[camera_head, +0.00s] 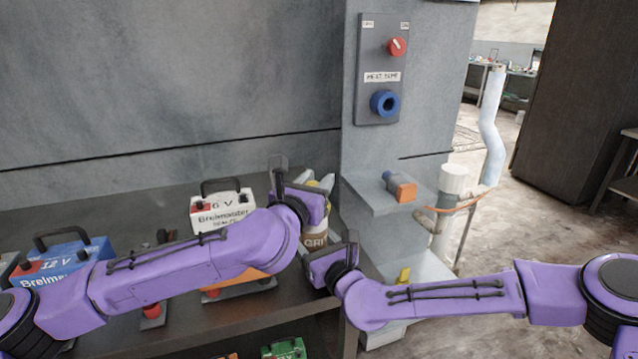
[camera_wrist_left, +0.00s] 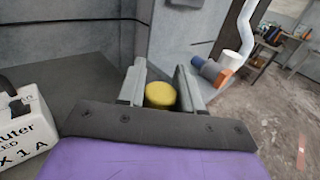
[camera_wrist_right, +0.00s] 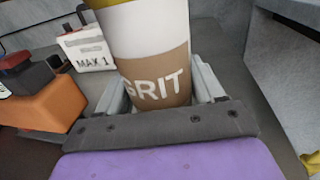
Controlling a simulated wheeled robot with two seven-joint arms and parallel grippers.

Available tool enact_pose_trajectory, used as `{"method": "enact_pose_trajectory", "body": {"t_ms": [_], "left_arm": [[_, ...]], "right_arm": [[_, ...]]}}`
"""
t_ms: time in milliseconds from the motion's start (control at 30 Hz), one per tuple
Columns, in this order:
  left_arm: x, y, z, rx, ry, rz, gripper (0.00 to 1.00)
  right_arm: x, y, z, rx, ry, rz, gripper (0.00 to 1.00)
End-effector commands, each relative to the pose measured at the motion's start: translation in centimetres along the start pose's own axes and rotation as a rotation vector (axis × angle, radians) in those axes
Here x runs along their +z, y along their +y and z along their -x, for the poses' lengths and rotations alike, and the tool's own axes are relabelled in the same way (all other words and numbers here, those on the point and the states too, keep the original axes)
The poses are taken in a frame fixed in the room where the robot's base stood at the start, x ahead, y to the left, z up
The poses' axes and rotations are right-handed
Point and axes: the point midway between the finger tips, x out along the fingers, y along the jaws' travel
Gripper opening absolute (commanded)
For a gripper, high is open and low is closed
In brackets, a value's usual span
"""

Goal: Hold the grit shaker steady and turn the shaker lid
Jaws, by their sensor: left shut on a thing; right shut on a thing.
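The grit shaker (camera_head: 314,240) stands on the dark shelf, mostly hidden behind my grippers. In the right wrist view its white and brown body (camera_wrist_right: 155,65) carries the word GRIT. My right gripper (camera_wrist_right: 160,92) is shut around this body, one finger on each side. The yellow shaker lid (camera_wrist_left: 160,95) shows between the grey fingers of my left gripper (camera_wrist_left: 160,88). In the head view my left gripper (camera_head: 316,182) is at the shaker's top, shut on the lid. My right gripper (camera_head: 322,250) is lower, at the body.
A white 6 V box (camera_head: 222,208) and a blue 12 V box (camera_head: 68,256) stand left on the dark shelf. A grey panel (camera_head: 383,70) with red and blue knobs is on the pillar. Below it, a small ledge (camera_head: 372,197) holds a blue and orange object (camera_head: 400,188).

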Motion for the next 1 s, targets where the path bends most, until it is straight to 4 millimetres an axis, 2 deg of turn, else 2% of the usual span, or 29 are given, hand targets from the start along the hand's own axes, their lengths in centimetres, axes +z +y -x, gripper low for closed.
{"method": "enact_pose_trajectory", "body": {"t_ms": [600,1000], "left_arm": [[0.0,0.9,0.2,0.556,0.001,-0.002,0.05],[-0.2,1.5,0.5,0.763,0.006,-0.001,0.05]], "right_arm": [[0.1,0.3,0.1,0.007,-0.001,0.003,0.14],[0.1,0.3,0.1,0.008,-0.002,0.003,0.14]]}}
